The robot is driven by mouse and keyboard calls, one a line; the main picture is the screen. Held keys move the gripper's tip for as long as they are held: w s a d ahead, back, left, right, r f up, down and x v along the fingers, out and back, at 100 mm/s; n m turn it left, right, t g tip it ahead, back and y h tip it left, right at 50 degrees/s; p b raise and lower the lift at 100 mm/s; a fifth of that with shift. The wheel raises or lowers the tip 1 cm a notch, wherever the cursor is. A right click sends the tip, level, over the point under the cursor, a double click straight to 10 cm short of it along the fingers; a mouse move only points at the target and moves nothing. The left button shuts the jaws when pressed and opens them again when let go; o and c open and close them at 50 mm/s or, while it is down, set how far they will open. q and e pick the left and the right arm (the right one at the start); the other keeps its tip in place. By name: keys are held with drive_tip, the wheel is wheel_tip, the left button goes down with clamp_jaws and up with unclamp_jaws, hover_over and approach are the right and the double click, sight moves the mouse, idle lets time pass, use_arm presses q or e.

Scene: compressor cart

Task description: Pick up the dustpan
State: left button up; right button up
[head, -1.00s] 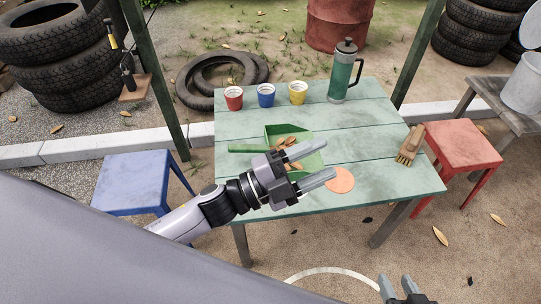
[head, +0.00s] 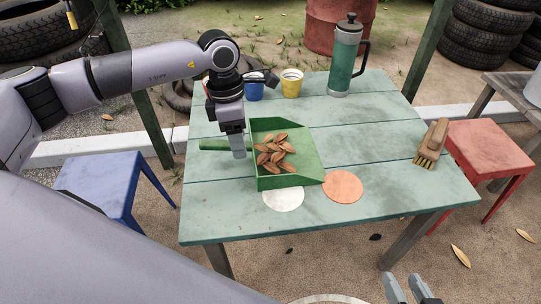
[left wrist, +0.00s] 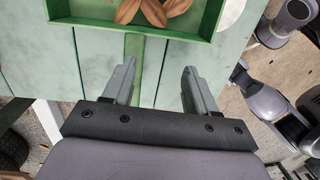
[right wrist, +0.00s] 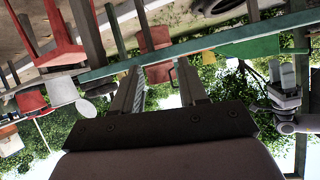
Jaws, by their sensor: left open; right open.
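The green dustpan (head: 304,160) lies on the pale green table, its tray holding several brown leaves (head: 274,155) and its handle (head: 213,145) pointing left. My left gripper (head: 238,152) points down over the handle, close to the tray's left wall. In the left wrist view the handle (left wrist: 134,62) runs between the two open fingers (left wrist: 160,85), and the tray wall (left wrist: 130,27) lies beyond them. Whether the fingers touch the handle I cannot tell. My right gripper (head: 410,288) is open and empty, low in front of the table; the right wrist view (right wrist: 168,85) shows nothing between its fingers.
A white disc (head: 283,198) and an orange disc (head: 343,187) lie in front of the dustpan. A brush (head: 431,143) lies at the right edge. A blue cup (head: 254,91), a yellow cup (head: 291,83) and a green press (head: 343,65) stand at the back.

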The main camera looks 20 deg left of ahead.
use_arm(q)
drive_tip(key=a, duration=0.1)
drive_tip(key=a+y, duration=0.1)
drive_tip(key=w+a+b, duration=0.1)
drive_tip(key=shift+w+a+f, duration=0.1)
drive_tip(key=shift+a+f, duration=0.1)
drive_tip(key=shift+f, duration=0.1)
wheel_tip(320, 180, down, 6)
drive_tip(key=shift+b, duration=0.95)
drive_tip(key=shift+w, duration=0.1)
use_arm(e)
drive_tip(key=shift+w+a+f+y, duration=0.25)
drive_tip(key=shift+w+a+y, duration=0.1)
drive_tip(key=shift+a, duration=0.2)
drive_tip(key=shift+w+a+f+y, duration=0.25)
drive_tip(key=shift+a+y, duration=0.1)
drive_tip(key=shift+a, duration=0.2)
use_arm(q)
drive_tip(key=shift+c, duration=0.3)
drive_tip(key=c, duration=1)
